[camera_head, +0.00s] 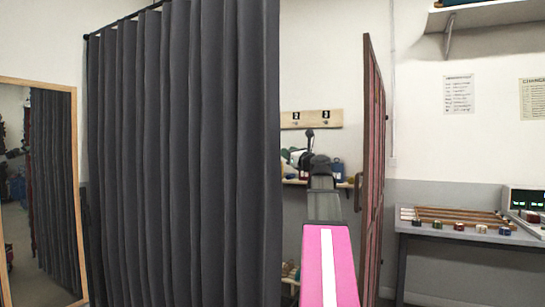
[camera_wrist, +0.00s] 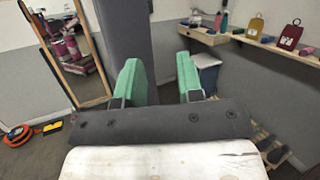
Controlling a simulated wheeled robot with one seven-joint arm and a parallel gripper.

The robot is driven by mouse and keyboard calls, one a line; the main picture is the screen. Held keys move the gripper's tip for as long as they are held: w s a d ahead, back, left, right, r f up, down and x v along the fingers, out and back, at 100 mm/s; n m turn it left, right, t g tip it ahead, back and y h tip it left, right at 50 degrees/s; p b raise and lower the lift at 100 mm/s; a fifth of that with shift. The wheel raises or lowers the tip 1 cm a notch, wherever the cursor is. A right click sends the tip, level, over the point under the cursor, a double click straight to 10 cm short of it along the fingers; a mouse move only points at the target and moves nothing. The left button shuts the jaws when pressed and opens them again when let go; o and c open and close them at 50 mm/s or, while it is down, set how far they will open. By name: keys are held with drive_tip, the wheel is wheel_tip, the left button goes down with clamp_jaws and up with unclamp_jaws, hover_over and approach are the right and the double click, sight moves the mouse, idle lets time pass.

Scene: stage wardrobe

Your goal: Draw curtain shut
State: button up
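The dark grey curtain (camera_head: 180,160) hangs in folds from a rail on the left of the head view. Its right edge is near the middle, with an open gap between it and the reddish door (camera_head: 372,160). The curtain also shows in the wrist view (camera_wrist: 124,30), behind the left finger, its edge reaching partly into the space between the fingers. My gripper (camera_wrist: 158,82) has two green fingers set wide apart, with nothing held. In the head view my pink arm reaches into the gap, right of the curtain edge; the fingertips cannot be made out there.
A mirror (camera_head: 74,200) in a wooden frame stands at the left. Beyond the gap are a hook board (camera_head: 311,119) and a shelf with small items. A blue bin (camera_wrist: 207,72) stands past the right finger. A grey table (camera_head: 455,236) is at the right.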

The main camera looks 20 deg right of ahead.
sight(272, 154)
drive_tip(key=w+a+n+g+y, duration=0.1)
drive_tip(key=w+g+y, duration=0.1)
drive_tip(key=w+a+n+g+y, duration=0.1)
drive_tip(key=w+a+g+y, duration=0.1)
drive_tip(key=w+a+f+n+g+y, duration=0.1)
drive_tip(key=w+g+y, duration=0.1)
drive_tip(key=w, duration=0.1)
drive_tip(key=shift+a+n+g, duration=0.3)
idle(0.5)
clamp_jaws()
